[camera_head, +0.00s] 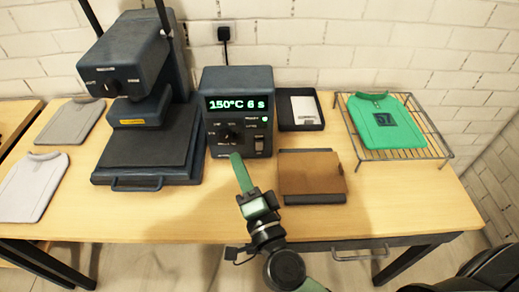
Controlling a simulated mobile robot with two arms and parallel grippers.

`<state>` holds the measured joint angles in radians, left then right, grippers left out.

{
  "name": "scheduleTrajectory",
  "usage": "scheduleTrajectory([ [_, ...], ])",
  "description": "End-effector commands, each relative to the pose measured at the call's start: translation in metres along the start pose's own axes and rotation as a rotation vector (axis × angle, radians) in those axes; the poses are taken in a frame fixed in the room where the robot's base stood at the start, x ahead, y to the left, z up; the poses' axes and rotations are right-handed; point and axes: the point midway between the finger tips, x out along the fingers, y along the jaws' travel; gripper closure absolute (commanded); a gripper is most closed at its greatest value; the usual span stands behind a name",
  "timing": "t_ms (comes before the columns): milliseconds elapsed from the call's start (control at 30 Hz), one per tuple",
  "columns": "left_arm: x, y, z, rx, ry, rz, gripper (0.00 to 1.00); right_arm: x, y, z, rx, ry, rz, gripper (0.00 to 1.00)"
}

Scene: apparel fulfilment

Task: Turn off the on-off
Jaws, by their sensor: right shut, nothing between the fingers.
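The dark control box (211,128) stands at the middle back of the table. Its display (238,103) is lit and reads 150°C 6 s. A small green light (265,118) glows on its front. The on-off looks to be the small switch (259,144) at the panel's lower right; its position is too small to tell. A knob (226,134) sits left of it. My right gripper (236,156) is shut and empty, its tip at the lower front of the box, left of and below the switch. I cannot tell whether it touches the box. My left gripper is out of view.
A heat press (145,155) stands left of the box. A brown board (311,174) lies right of my gripper, with a black tray (300,123) behind it. A green shirt (386,123) lies on a wire rack (432,150). Grey shirts (30,187) lie left. The table's front right is clear.

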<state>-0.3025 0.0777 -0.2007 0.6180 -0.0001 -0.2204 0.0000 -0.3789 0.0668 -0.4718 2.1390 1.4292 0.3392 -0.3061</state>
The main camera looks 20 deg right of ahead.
Motion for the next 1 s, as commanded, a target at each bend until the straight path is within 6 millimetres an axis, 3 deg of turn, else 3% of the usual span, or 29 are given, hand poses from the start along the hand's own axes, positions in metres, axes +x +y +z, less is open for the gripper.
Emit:
scheduleTrajectory([
  [200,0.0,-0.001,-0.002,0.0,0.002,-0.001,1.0,-0.01,0.067,-0.021,0.19,0.228,0.261,1.0],
  [400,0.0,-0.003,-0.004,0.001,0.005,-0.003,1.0,-0.025,0.102,-0.021,0.249,0.313,0.409,1.0],
  [800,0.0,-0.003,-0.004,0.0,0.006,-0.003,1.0,-0.028,0.107,-0.022,0.257,0.325,0.432,1.0],
  [1000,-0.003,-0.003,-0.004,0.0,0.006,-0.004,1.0,-0.014,0.113,-0.026,0.255,0.324,0.429,1.0],
])
